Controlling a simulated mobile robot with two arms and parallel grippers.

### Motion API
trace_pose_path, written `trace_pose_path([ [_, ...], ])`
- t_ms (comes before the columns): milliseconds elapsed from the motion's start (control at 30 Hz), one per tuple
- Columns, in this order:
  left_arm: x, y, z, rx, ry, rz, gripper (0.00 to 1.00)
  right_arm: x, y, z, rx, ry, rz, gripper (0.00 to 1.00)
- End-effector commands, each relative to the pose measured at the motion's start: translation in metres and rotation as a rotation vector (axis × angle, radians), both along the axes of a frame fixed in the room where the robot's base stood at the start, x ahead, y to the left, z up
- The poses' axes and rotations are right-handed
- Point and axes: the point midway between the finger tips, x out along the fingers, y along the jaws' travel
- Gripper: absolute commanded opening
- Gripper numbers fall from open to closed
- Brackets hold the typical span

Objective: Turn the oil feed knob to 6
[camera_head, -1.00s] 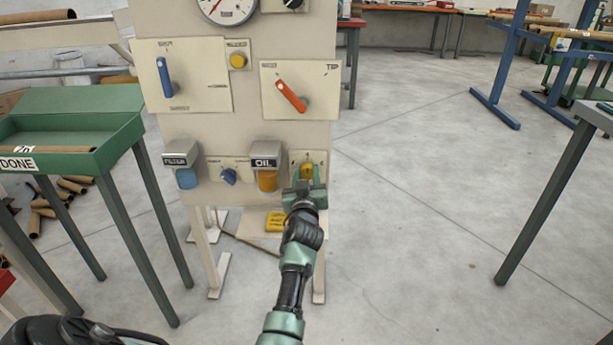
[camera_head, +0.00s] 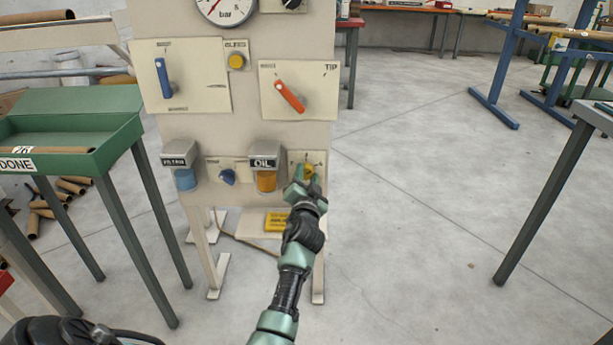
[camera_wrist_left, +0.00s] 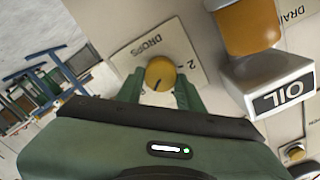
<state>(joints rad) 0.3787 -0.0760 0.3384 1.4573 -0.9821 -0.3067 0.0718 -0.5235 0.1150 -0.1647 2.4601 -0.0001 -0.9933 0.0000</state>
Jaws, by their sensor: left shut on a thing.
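The oil feed knob is a yellow round knob (camera_head: 309,170) on a small cream plate at the lower right of the panel, right of the OIL unit (camera_head: 266,160). In the left wrist view the knob (camera_wrist_left: 160,73) shows a dark pointer line, with "DROPS" and a "2" printed on the plate (camera_wrist_left: 190,52). The other numbers are hidden or too small to read. My left gripper (camera_head: 306,178) is shut on the knob, with one green finger on each side of it (camera_wrist_left: 160,88). My right gripper is not in view.
The panel (camera_head: 215,130) also bears a blue lever (camera_head: 164,78), a red lever (camera_head: 290,97), a gauge (camera_head: 226,8) and a small blue knob (camera_head: 227,176). A green DONE tray (camera_head: 90,160) stands left.

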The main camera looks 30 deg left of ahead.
Motion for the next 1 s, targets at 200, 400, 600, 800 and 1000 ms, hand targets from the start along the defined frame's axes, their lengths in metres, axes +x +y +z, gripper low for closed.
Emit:
trace_pose_path([
  [200, 0.0002, 0.0001, -0.0004, 0.127, 0.078, 0.000, 0.00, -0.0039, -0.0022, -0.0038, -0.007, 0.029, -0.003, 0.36],
  [400, 0.0005, -0.0008, -0.0008, 0.201, 0.124, -0.001, 0.00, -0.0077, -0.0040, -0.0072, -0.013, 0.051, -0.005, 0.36],
  [600, 0.0005, -0.0006, -0.0009, 0.237, 0.145, 0.000, 0.00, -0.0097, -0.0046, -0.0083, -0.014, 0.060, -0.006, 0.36],
  [800, 0.0004, -0.0005, -0.0010, 0.246, 0.151, 0.000, 0.00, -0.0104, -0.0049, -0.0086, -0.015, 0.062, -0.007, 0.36],
  [1000, 0.0004, -0.0005, -0.0010, 0.246, 0.151, 0.000, 0.00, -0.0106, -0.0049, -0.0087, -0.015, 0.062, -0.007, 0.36],
])
